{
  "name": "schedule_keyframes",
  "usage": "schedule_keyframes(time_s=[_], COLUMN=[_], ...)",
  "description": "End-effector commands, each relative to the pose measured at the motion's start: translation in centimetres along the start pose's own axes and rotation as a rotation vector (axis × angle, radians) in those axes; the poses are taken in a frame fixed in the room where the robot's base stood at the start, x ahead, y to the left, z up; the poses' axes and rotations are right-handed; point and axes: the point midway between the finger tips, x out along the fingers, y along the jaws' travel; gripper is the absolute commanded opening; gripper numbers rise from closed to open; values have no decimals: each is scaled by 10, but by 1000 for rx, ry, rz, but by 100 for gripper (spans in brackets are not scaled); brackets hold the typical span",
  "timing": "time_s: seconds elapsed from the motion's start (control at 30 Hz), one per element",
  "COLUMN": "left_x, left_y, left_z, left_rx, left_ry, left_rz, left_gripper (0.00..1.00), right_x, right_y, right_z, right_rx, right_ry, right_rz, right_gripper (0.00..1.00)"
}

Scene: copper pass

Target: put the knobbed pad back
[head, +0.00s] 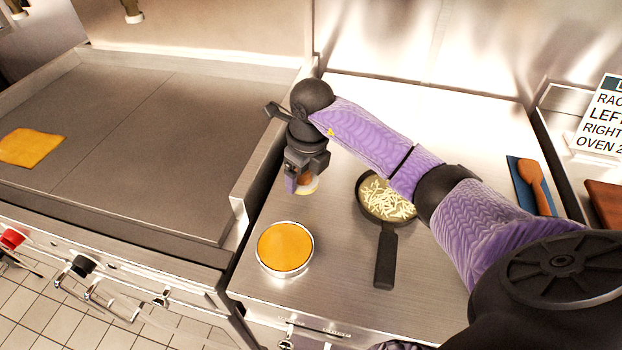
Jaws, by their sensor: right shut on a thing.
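My right gripper (302,179) reaches in from the right and points down over the steel counter, between the griddle and the pan. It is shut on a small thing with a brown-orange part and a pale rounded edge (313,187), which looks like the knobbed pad. The fingers hide most of it, and I cannot tell whether it touches the counter. A round tin with an orange top (285,247) stands on the counter just in front of the gripper, apart from it. My left gripper is not in view.
A black pan (384,262) with pale shreds stands to the right, partly behind my arm. A flat griddle (130,140) with a raised edge lies left, with an orange square sheet (31,148) on it. A blue mat with a brown-handled tool (537,185) and a sign (603,118) are far right.

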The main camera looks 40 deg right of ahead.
Motion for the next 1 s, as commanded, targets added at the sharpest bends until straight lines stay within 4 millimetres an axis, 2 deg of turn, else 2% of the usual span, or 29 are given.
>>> schedule_keyframes(time_s=[0.23,0.53,0.57,0.63,0.87,0.97,1.0], left_x=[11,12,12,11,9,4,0], left_y=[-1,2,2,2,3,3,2], left_z=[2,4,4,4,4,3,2], left_rx=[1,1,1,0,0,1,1], left_ry=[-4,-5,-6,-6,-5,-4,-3], left_rz=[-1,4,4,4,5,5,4], left_gripper=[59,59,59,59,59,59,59], right_x=[41,43,43,42,40,25,14], right_y=[0,0,0,0,0,-1,-1], right_z=[-5,-5,-5,-5,-5,-4,-4], right_rx=[0,-1,-1,-1,-1,-1,-1], right_ry=[2,0,-1,-1,-1,-4,-5], right_rz=[2,-1,0,0,0,-3,-4], right_gripper=[36,36,85,100,100,100,100])
